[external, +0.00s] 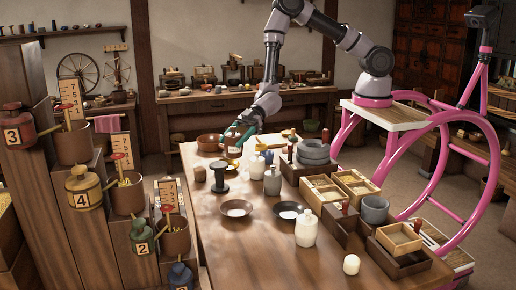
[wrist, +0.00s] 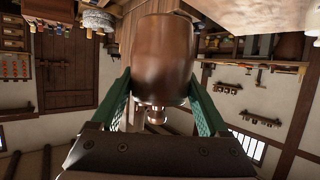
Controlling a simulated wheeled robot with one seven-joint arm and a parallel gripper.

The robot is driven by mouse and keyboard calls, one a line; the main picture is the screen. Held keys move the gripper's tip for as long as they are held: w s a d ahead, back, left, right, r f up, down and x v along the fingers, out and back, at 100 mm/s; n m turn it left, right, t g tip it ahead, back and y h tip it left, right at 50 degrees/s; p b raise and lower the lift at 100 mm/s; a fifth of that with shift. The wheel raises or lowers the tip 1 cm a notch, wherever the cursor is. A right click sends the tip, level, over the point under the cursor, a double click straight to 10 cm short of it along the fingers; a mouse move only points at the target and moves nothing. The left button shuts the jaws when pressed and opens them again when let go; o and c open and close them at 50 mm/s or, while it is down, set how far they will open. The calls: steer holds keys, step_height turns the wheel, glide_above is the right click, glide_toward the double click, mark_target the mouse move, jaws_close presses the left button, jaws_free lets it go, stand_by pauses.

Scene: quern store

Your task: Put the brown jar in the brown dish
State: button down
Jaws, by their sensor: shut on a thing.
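The brown jar (wrist: 162,55) fills the upper middle of the wrist view, between the two green fingers of my gripper (wrist: 160,92). The gripper is shut on it. A second shallow brownish dish (external: 236,208) lies nearer the camera. I cannot tell whether the jar touches the table.
A dark spool (external: 219,177), a grey jar (external: 272,181) and a white jar (external: 306,229) stand on the table. The near left of the tabletop is clear.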

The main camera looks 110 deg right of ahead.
steer(key=w+a+n+g+y, duration=0.1)
steer(key=w+a, duration=0.2)
steer(key=a, duration=1)
glide_above(236, 213)
step_height(236, 213, down, 14)
steer(key=shift+f, duration=0.1)
jaws_free()
steer(key=shift+s+f, duration=0.1)
